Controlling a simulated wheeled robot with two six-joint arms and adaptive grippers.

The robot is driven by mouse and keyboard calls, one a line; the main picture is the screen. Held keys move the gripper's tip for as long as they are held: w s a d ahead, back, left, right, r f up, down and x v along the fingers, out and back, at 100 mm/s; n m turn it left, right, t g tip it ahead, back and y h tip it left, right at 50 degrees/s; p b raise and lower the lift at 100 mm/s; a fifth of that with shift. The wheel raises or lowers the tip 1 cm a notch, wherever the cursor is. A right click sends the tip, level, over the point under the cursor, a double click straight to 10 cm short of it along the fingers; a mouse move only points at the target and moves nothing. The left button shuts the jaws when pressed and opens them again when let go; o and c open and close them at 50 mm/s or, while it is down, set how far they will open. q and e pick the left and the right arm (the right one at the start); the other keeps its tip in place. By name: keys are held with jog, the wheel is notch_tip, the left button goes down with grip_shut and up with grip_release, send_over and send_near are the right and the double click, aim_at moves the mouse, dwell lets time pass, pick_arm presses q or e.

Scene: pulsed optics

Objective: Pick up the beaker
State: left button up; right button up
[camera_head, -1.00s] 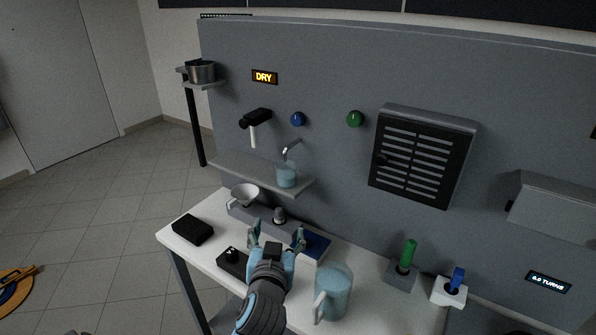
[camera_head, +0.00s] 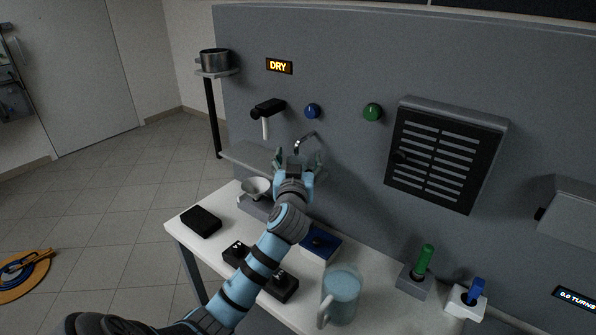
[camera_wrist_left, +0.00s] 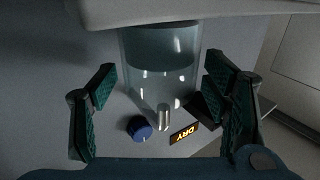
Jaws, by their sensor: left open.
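The beaker (camera_wrist_left: 160,60) is clear glass with bluish liquid in it. In the left wrist view it stands between and beyond the two open fingers of my left gripper (camera_wrist_left: 163,105), with a gap on each side. My left gripper is open and empty. My right gripper is not in view.
A white bowl (camera_head: 256,188) sits under the shelf. A black tap-like fixture (camera_head: 268,109) and knobs (camera_head: 313,111) stick out from the panel.

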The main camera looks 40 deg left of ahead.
pick_arm(q)
jog(key=c, duration=1.3)
jog(key=shift+r, duration=0.1)
jog(key=shift+r, duration=0.25)
jog(key=p+v, duration=0.1)
jog(key=v, duration=1.7)
jog(key=shift+p, duration=0.35)
